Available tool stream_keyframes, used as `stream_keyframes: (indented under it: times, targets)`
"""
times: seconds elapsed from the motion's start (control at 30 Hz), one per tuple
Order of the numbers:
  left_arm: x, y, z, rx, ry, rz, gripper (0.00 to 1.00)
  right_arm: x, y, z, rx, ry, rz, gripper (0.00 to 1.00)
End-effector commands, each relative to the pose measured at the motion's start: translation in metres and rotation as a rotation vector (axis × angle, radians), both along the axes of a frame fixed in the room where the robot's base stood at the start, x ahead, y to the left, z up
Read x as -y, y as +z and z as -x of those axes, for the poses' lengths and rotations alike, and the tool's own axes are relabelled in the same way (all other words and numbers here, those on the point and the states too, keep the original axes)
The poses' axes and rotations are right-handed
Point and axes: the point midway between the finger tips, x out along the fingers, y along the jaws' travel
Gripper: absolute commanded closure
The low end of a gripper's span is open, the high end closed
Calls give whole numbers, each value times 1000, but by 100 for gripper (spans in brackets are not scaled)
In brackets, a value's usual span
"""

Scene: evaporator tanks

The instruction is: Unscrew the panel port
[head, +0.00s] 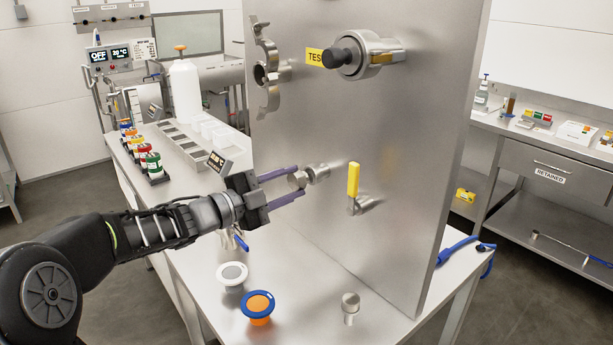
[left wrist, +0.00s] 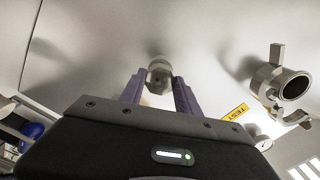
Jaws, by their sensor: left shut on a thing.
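The panel port (head: 317,172) is a short metal fitting with a hex end, sticking out of the upright steel panel (head: 410,130). My left gripper (head: 300,181) reaches it from the left with two purple fingers, one above and one below the hex end, shut on it. In the left wrist view the port's end (left wrist: 159,76) sits between the tips of my left gripper (left wrist: 159,88). The port still meets the panel. My right gripper is in neither view.
A yellow-handled valve (head: 353,180) sticks out just right of the port. A metal plug (head: 350,305), an orange-and-blue cap (head: 258,305) and a white cap (head: 232,275) stand on the bench below.

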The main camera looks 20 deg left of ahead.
Motion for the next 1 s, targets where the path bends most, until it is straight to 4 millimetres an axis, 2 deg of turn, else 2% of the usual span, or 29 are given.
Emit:
stream_keyframes:
  times: [0.57,1.0]
  targets:
    - [-3,0,5,0,1,0,100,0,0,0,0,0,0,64]
    - [-21,1,34,1,1,-1,100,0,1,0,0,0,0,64]
